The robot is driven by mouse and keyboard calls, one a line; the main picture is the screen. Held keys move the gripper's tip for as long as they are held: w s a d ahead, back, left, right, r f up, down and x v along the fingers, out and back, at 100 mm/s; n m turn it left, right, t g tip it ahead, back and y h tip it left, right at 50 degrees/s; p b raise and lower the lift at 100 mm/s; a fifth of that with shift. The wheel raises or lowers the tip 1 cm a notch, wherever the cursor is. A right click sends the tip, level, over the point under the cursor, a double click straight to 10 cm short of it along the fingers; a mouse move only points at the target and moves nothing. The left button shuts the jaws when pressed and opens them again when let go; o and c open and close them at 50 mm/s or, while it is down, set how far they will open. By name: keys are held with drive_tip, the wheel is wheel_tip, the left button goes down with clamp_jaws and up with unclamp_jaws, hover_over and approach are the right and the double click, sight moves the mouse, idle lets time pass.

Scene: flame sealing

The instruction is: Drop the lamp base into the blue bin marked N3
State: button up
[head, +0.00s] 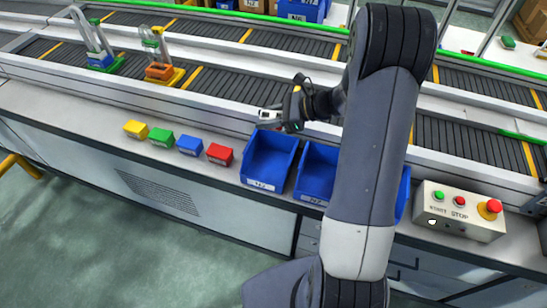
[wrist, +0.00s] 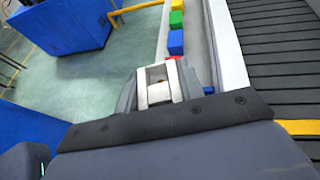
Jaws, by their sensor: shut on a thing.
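My gripper (head: 268,118) is above the back edge of the left blue bin (head: 268,158), by the conveyor's near rail. In the wrist view its pale jaws (wrist: 160,86) are close together. The lamp base between them is mostly hidden, so I cannot make out its shape. A middle blue bin (head: 315,172) stands to the right, partly behind my arm. A third blue bin (head: 404,195) shows only as a sliver beyond my arm. White labels are on the fronts of the left and middle bins, too small to read surely. The third bin's label is hidden.
Yellow (head: 137,129), green (head: 161,138), blue (head: 190,146) and red (head: 220,154) blocks line the counter left of the bins. A control box (head: 460,210) with buttons stands at the right. Conveyors (head: 215,82) run behind, with coloured fixtures (head: 163,72) on them.

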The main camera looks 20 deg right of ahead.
wheel_tip(320, 180, down, 6)
drive_tip(key=b, duration=0.4)
drive_tip(key=shift+r, duration=0.2)
drive_tip(key=o, duration=1.1)
drive_tip(key=v, duration=1.1)
drive_tip(key=shift+a, duration=0.1)
